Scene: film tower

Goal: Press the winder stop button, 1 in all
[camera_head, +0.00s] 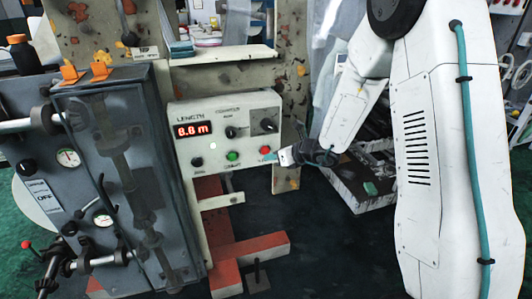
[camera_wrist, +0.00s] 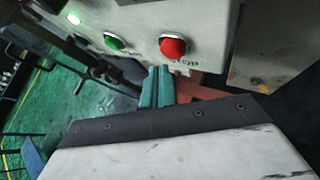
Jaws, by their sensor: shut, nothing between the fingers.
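The winder stop button is a red round button (camera_head: 266,150) at the lower right of the grey control box (camera_head: 220,110). In the wrist view the red button (camera_wrist: 173,47) sits at upper middle, with "STOP" lettering partly visible below it. My gripper (camera_head: 274,157) is just to the right of and below the button in the head view. In the wrist view the teal fingertips of my gripper (camera_wrist: 158,72) are together, empty, just below and left of the button. I cannot tell whether they touch the box.
A green button (camera_head: 232,156) and a black button (camera_head: 197,162) sit left of the red one. The box has knobs and a red display (camera_head: 193,130) reading 8.8 m or similar. A grey cabinet (camera_head: 125,180) with gauges stands at left. Orange-red beams (camera_head: 250,248) lie below.

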